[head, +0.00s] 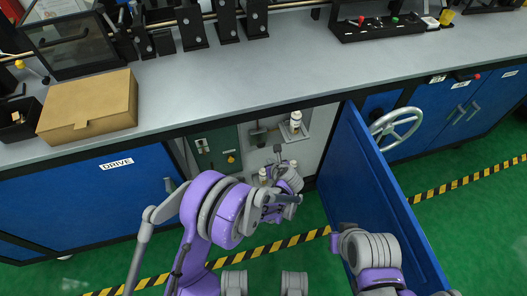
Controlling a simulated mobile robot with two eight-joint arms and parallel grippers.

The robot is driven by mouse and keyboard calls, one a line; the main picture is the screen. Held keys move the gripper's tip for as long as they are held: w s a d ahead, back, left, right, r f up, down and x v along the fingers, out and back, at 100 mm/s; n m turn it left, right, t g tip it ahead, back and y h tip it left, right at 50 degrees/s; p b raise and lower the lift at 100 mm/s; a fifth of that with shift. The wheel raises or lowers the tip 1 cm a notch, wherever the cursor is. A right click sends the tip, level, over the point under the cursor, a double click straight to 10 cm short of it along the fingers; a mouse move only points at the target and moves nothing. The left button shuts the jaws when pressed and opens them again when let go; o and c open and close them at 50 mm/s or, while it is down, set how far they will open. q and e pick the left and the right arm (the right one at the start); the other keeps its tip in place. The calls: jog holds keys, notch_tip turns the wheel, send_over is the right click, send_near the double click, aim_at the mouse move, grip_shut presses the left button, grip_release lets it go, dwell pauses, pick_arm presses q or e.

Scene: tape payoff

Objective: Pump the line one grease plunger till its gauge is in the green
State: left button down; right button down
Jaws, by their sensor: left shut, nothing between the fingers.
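The open cabinet bay under the bench holds a white bottle-like unit (295,123) on a small plate and a grey fitting (258,136) with a rod beside it. I cannot tell for certain which part is the line one plunger. No gauge face can be read. My left gripper (277,154) is shut and empty. It is at the bay opening, just below the grey fitting and the white unit; I cannot tell whether it touches anything. My left arm hides the lower part of the bay.
The open blue door (375,190) stands right of the bay, close to my right arm. A green control panel (216,150) is on the left inside. A handwheel (395,124) is beyond the door. A cardboard box (88,105) sits on the grey bench (230,80).

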pick_arm(q)
jog(key=shift+d+f+m, duration=0.3)
jog(key=shift+f, duration=0.15)
jog(key=shift+w, duration=0.1)
jog(key=b, duration=0.2)
send_near(261, 147)
jog(key=shift+x, duration=3.1)
jog(key=shift+d+f, duration=0.1)
